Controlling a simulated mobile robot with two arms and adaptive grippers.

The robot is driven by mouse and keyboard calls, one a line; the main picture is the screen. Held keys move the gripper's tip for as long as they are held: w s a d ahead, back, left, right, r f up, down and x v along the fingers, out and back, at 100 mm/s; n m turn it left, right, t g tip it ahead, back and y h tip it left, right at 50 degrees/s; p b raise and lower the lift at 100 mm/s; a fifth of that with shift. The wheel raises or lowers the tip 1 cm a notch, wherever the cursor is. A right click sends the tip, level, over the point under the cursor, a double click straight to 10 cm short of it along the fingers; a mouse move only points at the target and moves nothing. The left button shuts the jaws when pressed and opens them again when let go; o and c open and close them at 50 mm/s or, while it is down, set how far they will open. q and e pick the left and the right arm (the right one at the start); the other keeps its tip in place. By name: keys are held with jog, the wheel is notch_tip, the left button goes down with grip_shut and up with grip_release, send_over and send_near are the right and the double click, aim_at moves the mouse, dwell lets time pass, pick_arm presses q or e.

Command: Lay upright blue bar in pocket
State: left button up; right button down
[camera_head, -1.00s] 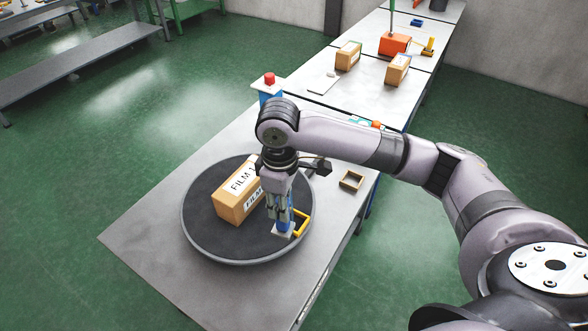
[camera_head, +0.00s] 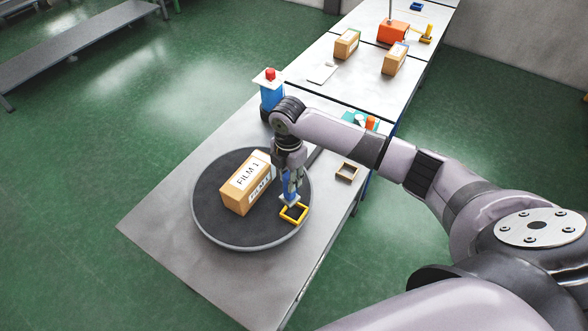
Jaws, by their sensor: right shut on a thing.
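My right gripper (camera_head: 289,183) is shut on an upright blue bar (camera_head: 292,190) with a pale flange at its lower end. The gripper hides part of the bar. A yellow square frame (camera_head: 303,218), open on top, sits at the right front edge of the round dark turntable (camera_head: 217,222). The bar's lower end is just behind the yellow frame; I cannot tell whether they touch. A small brown open frame (camera_head: 347,172) lies on the grey table to the right. I cannot tell which frame is the pocket. My left gripper is out of view.
A box marked FILM 1 (camera_head: 246,183) sits on the turntable, close left of my right gripper. A blue post with a red button (camera_head: 271,92) stands behind. More boxes (camera_head: 395,59) stand on the far tables. The grey table's front (camera_head: 190,265) is clear.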

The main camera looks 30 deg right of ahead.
aim_at(294, 195)
jog(key=shift+d+f+n+p, duration=0.1)
jog(key=shift+d+n+p, duration=0.4)
jog(key=shift+n, duration=0.4)
jog(key=shift+d+f+n, duration=0.25)
jog(key=shift+f+n, duration=0.1)
jog(key=shift+n, duration=0.15)
jog(key=shift+f+b, duration=2.2)
jog(key=shift+f, duration=1.7)
jog(key=shift+f+b, duration=0.35)
jog(key=shift+f, duration=0.25)
jog(key=c, duration=1.2)
grip_release()
jog(key=shift+c, duration=0.2)
